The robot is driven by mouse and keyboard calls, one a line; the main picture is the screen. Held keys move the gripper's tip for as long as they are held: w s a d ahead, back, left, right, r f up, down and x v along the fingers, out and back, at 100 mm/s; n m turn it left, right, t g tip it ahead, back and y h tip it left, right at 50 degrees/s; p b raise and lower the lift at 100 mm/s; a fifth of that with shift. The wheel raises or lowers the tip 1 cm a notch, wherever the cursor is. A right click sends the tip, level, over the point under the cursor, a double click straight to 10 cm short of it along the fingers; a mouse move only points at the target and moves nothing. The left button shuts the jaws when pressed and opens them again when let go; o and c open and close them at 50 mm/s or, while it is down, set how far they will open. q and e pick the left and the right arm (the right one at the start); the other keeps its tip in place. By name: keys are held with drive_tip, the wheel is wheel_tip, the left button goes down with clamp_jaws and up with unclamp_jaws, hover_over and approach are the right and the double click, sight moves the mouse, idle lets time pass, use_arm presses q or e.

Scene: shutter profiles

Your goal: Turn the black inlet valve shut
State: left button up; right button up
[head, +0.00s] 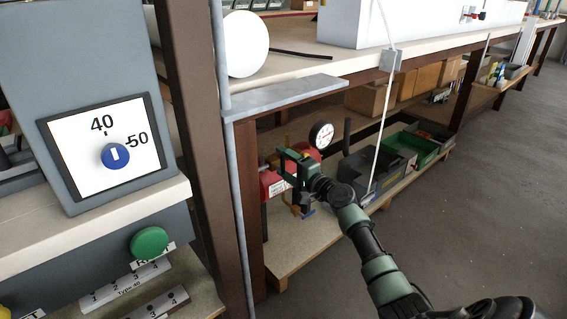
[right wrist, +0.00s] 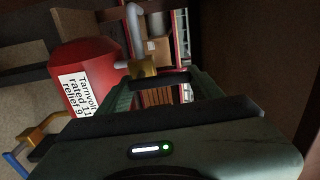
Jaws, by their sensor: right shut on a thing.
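The red tank (head: 272,184) with a white label stands on the low shelf under the bench; it also shows in the right wrist view (right wrist: 88,62). A round gauge (head: 321,135) rises beside it. My right gripper (head: 288,160) is at the tank's top fittings. In the right wrist view, a brass valve body (right wrist: 143,68) on a grey pipe sits at its green fingertips, with the black inlet valve's handle (right wrist: 165,78) between them. The gripper is shut on this handle, which the fingers partly hide. A blue-handled fitting (right wrist: 15,165) is lower left. My left gripper is out of view.
A brown bench post and a thin grey upright (head: 228,170) stand just left of the gripper. Grey and green bins (head: 418,148) are to the right on the shelf. The floor at right is clear.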

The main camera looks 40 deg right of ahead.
idle(0.6)
drive_tip(key=o, duration=1.4)
drive_tip(key=shift+c, duration=0.2)
drive_tip(key=shift+s, duration=0.1)
drive_tip(key=s+p, duration=0.1)
drive_tip(key=s, duration=0.6)
drive_tip(key=shift+s+d+p, duration=0.35)
drive_tip(key=shift+p, duration=0.05)
drive_tip(key=shift+f, duration=0.1)
